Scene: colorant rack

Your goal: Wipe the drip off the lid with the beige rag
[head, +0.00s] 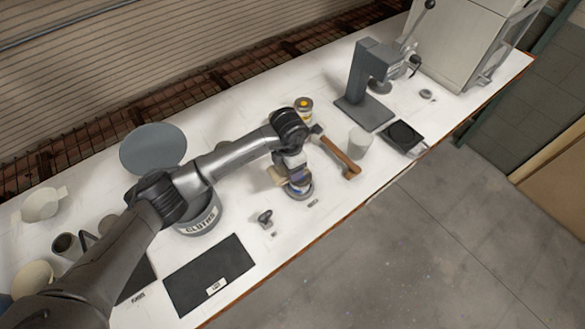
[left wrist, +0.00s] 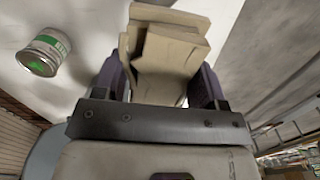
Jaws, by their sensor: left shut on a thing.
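My left gripper (head: 296,182) reaches over the bench and points down at a small tin (head: 301,192) with a blue-and-white side. The gripper is shut on the beige rag (head: 276,174), which sticks out to its left. In the left wrist view the folded rag (left wrist: 165,50) fills the space between the two dark fingers. The rag and gripper cover most of the tin's top, so I cannot see its lid or any drip, nor tell whether the rag touches it. My right gripper is in neither view.
A grey press (head: 366,80) is farther right. The CLOTHS bucket (head: 200,222) and black mat (head: 210,272) lie left. A green-labelled tin (left wrist: 45,52) shows in the wrist view.

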